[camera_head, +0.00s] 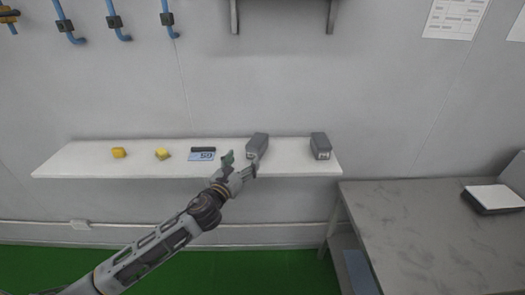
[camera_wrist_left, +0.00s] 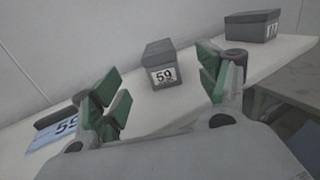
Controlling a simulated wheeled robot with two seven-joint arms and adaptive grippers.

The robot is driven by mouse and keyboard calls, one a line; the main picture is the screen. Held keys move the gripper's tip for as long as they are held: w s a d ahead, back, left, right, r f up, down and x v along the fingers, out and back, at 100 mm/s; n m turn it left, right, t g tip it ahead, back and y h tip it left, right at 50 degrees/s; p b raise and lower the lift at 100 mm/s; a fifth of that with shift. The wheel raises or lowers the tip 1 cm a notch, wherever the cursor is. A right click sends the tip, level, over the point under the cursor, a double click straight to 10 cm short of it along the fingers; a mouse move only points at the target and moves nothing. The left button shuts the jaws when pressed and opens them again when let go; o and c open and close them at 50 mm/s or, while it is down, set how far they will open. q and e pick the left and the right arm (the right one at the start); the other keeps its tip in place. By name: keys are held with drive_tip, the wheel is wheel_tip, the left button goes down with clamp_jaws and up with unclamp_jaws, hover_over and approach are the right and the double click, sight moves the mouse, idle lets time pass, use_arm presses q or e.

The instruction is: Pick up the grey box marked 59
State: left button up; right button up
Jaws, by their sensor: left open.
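The grey box marked 59 (camera_head: 257,144) stands on the white wall shelf, right of the middle. In the left wrist view the grey box (camera_wrist_left: 162,64) shows its 59 label facing me, between and beyond my fingers. My left gripper (camera_head: 241,163) is at the shelf's front edge, just in front of the box and a little to its left. In the left wrist view the left gripper (camera_wrist_left: 165,95) is open with green finger pads spread apart, and nothing is between them. A finger partly covers the box's lower front in the head view. My right gripper is not in view.
A second grey box (camera_head: 320,146), labelled 113 or similar, stands right of it. A blue card marked 59 (camera_head: 201,156) and a dark bar (camera_head: 203,149) lie to the left, with two yellow objects (camera_head: 119,152) (camera_head: 162,153) farther left. A grey table (camera_head: 430,230) stands lower right.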

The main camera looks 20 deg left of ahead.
use_arm(q)
drive_tip(key=shift+a+f, duration=0.15)
drive_tip(key=shift+f, duration=0.2)
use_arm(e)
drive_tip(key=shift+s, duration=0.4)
